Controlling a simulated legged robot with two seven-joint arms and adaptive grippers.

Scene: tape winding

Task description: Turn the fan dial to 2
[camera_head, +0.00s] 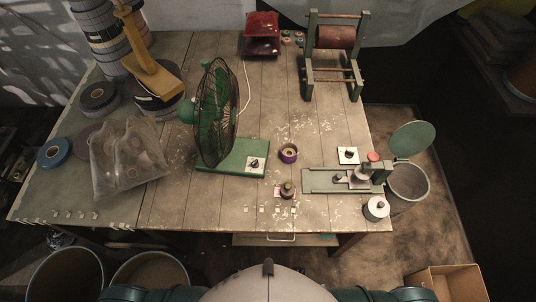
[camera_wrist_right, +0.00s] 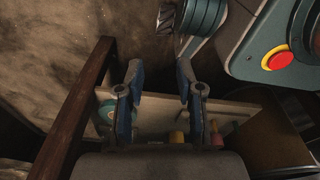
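A green desk fan (camera_head: 216,115) with a dark wire cage stands on the wooden table. Its green base reaches toward the front, with a white dial plate (camera_head: 256,161) at the right end. A small dark dial (camera_head: 254,163) sits on this plate; its setting is too small to read. My right gripper (camera_wrist_right: 160,72) shows in the right wrist view, with its two blue-grey fingers apart and nothing between them. It is low, beside the table's underside, away from the fan. Neither gripper shows in the head view; my left gripper is out of sight.
A clear plastic bag (camera_head: 127,157) lies left of the fan. A purple-rimmed roll (camera_head: 289,153) and a small weight-like object (camera_head: 287,190) stand near the dial. A brown table leg (camera_wrist_right: 77,115) stands beside my right gripper.

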